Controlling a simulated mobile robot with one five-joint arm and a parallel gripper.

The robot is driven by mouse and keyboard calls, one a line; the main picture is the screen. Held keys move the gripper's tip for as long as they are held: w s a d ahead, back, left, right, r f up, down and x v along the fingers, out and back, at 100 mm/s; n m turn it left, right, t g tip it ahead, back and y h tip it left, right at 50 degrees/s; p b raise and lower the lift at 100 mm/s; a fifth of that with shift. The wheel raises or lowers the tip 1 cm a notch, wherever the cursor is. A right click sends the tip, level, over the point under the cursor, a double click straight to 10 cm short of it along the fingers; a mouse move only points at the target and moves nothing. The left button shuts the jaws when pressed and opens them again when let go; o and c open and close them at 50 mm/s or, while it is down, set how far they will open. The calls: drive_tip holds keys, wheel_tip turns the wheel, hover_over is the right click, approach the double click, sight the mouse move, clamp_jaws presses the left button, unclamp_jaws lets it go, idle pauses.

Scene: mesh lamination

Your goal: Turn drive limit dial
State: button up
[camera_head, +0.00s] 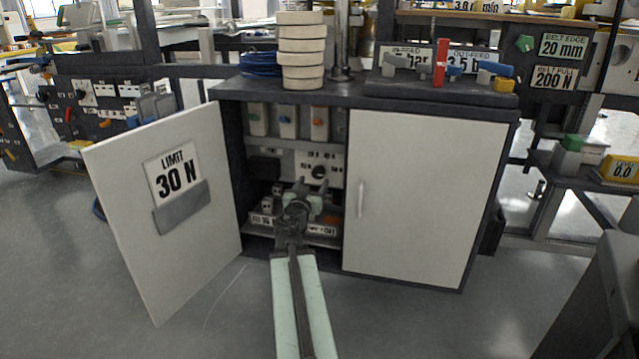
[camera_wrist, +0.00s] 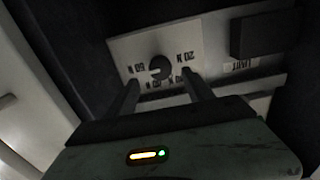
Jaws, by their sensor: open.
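The drive limit dial (camera_head: 319,172) is a round black knob on a white plate (camera_head: 333,160) with newton markings, inside the open cabinet. In the wrist view the dial (camera_wrist: 160,67) shows a notch and sits just beyond the fingertips. My gripper (camera_head: 303,186) reaches into the cabinet, low and to the left of the dial in the head view. Its two fingers (camera_wrist: 162,84) are apart with nothing between them. They do not appear to grip the dial; whether they touch the plate cannot be told. The open left door (camera_head: 215,235) carries a sign reading LIMIT 30 N (camera_head: 175,172).
The right cabinet door (camera_head: 425,200) is closed. White modules with coloured knobs (camera_head: 288,121) stand above the dial plate. A black box (camera_wrist: 264,34) sits beside the plate. The cabinet walls leave narrow room around my arm. White stacked rings (camera_head: 301,50) stand on top.

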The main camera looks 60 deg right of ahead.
sight(317, 174)
drive_tip(key=x, duration=0.8)
drive_tip(key=shift+a, duration=0.1)
drive_tip(key=shift+c, duration=0.3)
drive_tip(key=c, duration=1)
drive_tip(key=shift+d, duration=0.25)
clamp_jaws()
drive_tip(key=shift+w+a, duration=0.1)
drive_tip(key=shift+a, duration=0.15)
